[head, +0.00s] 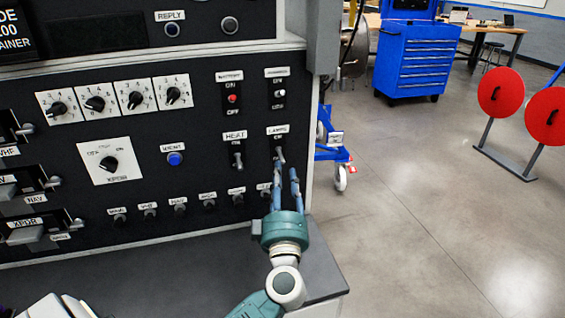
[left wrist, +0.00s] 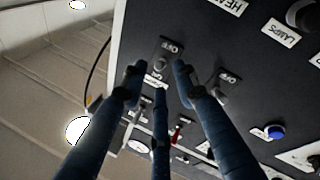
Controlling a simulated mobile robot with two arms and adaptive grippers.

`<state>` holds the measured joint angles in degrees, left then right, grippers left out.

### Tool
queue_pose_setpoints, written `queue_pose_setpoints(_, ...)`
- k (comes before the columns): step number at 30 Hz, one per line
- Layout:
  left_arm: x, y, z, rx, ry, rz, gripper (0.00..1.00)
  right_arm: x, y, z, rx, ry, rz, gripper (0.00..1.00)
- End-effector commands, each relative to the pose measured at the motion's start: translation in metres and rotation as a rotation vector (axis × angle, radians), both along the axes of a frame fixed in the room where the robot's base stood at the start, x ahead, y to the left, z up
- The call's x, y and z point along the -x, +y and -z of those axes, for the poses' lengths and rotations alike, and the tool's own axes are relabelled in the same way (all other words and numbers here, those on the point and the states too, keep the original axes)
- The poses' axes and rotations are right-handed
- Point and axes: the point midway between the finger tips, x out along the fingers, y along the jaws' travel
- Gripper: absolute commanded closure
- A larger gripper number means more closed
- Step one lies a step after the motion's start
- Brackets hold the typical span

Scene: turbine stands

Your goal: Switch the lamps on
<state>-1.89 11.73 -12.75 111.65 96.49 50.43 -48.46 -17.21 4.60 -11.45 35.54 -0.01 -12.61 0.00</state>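The LAMPS toggle switch (head: 280,155) is on the black panel near its right edge, under its white label. I cannot tell which way its lever stands. My left gripper (head: 284,172) is just below it, with its blue fingers pointing up at the switch. In the left wrist view the fingers (left wrist: 158,80) are spread, with a switch (left wrist: 160,65), apparently LAMPS, beyond and between their tips. The fingers are not closed on it, and contact cannot be made out. My right gripper is not in view.
A red-tipped switch (head: 232,99) is above. A row of small knobs (head: 179,209) runs below. A grey ledge (head: 190,280) juts out under the panel. Open floor lies right.

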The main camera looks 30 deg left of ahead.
Motion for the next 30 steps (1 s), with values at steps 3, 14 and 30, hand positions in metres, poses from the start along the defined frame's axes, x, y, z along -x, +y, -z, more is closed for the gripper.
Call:
queue_pose_setpoints(3,-0.017,0.012,-0.007,-0.002,-0.002,-0.001,0.7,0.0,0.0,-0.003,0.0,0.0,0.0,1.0)
queue_pose_setpoints(14,-0.035,0.025,-0.011,0.0,0.0,0.001,0.7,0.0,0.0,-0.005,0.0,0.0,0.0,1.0)
queue_pose_setpoints(30,-0.035,0.025,-0.01,0.002,0.003,0.001,1.0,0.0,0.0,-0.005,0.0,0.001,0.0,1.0)
